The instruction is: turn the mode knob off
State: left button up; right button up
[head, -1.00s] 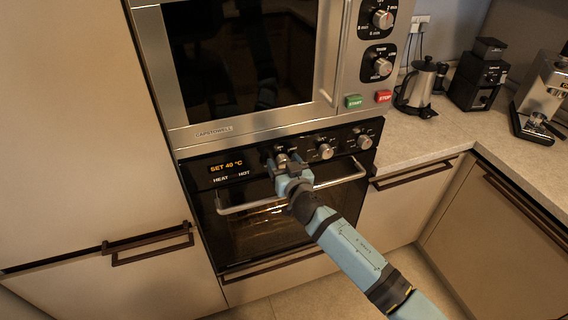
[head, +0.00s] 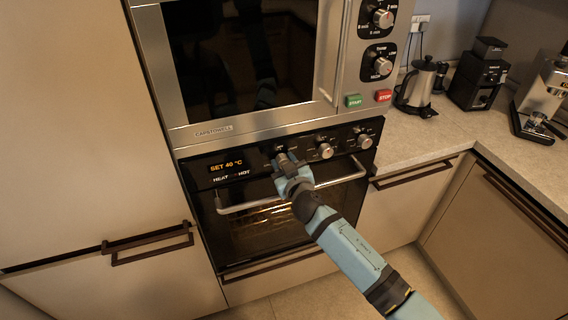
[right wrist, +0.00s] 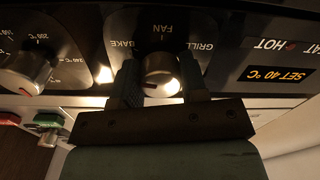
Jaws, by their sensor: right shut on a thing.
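The mode knob (right wrist: 160,72) is a round metal knob on the oven's black control panel, with FAN, GRILL and BAKE printed around it. It appears upside down in the right wrist view. My right gripper (right wrist: 160,82) has one finger on each side of the knob and is shut on it. In the head view my right gripper (head: 285,162) is at the left knob of the oven panel and covers most of it. A small dark mark shows on the knob's lower edge in the wrist view. My left gripper is not in view.
The oven display (head: 227,166) reads SET 40 °C. A temperature knob (head: 326,151) and another knob (head: 365,141) sit to the right. The oven handle (head: 330,184) runs just below. The microwave (head: 250,125) is above, with green START (head: 353,101) and red STOP (head: 384,96) buttons.

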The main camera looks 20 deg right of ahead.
jog(key=n, duration=0.4)
jog(key=shift+n, duration=0.3)
jog(key=n+p, duration=0.1)
jog(key=n, duration=0.4)
jog(key=shift+r, duration=0.1)
jog(key=n+p, duration=0.1)
jog(key=n, duration=0.4)
jog(key=shift+n, duration=0.3)
jog(key=shift+n+h+p, duration=0.3)
jog(key=shift+n+p, duration=0.5)
jog(key=shift+n, duration=1.7)
jog(key=o, duration=0.9)
